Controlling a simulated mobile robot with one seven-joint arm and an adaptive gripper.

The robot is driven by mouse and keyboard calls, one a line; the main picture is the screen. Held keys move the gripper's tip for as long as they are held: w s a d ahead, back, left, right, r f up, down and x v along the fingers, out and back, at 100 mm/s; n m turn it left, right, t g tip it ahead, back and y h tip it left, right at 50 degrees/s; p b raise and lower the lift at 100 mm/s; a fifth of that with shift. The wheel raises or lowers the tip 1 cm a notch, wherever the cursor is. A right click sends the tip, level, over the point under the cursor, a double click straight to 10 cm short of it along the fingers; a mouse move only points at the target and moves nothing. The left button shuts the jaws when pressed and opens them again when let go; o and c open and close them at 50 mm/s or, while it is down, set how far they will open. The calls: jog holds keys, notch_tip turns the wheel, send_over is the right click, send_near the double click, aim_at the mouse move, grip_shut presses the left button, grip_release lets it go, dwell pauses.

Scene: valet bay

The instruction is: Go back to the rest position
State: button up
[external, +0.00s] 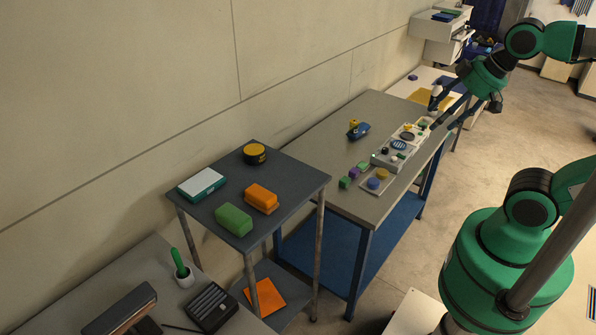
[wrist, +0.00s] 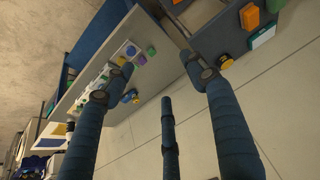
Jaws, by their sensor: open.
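My gripper (external: 452,108) is in the upper right of the external view, over the far right end of the long grey table (external: 322,135). Its dark blue fingers are spread apart and nothing shows between them. In the wrist view the three fingers of my gripper (wrist: 165,85) reach up the picture, wide open and empty. The table (wrist: 150,58) lies beyond them there, with its small items partly hidden behind the left finger.
A dark cart (external: 290,183) carries green and orange blocks, a white-and-teal box and a yellow-black round item. Small coloured blocks, a panel (external: 398,150) and a blue item (external: 358,130) sit on the long table. A wall runs behind; open floor (external: 500,160) lies right.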

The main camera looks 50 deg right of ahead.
notch_tip(320, 180, down, 10)
jog(key=b, duration=0.9)
jog(key=shift+r, duration=0.15)
dwell(0.7)
